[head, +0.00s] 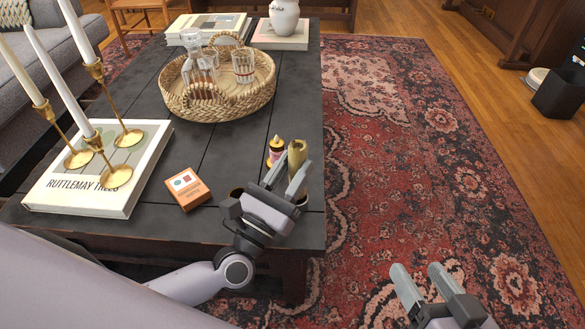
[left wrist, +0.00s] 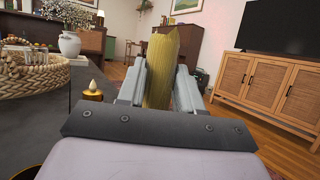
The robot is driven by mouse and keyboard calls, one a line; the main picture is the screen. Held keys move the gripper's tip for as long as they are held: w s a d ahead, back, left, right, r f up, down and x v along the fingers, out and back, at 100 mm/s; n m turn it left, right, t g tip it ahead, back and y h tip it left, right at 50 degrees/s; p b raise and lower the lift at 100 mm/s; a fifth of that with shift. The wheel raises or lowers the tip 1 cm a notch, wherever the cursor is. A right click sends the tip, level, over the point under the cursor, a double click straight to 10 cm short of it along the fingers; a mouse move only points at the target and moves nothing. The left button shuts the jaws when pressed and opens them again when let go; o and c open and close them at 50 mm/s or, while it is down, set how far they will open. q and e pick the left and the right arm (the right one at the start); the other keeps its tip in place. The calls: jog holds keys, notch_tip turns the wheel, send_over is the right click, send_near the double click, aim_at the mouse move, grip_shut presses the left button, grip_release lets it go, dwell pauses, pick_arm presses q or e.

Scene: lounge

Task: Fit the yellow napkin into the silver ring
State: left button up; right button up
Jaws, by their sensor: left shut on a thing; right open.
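The yellow napkin (head: 297,155) is rolled into an upright roll near the right edge of the dark coffee table. My left gripper (head: 285,178) is shut on it. The left wrist view shows the roll (left wrist: 161,72) between the two fingers, its top standing above them. The gripper hides its lower part, so I cannot tell whether it touches the table. I cannot make out the silver ring in either view. My right gripper (head: 424,277) is open and empty over the rug, right of the table.
An orange-brown box (head: 188,189) lies left of my left gripper. A large book (head: 75,200) bears gold candle holders with white candles. A woven tray (head: 185,110) holds glassware. Bare table lies between them.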

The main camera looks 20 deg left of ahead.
pick_arm(q)
jog(key=shift+f, duration=0.1)
pick_arm(e)
jog(key=shift+f, duration=0.4)
jog(key=shift+f, duration=0.2)
dwell(0.3)
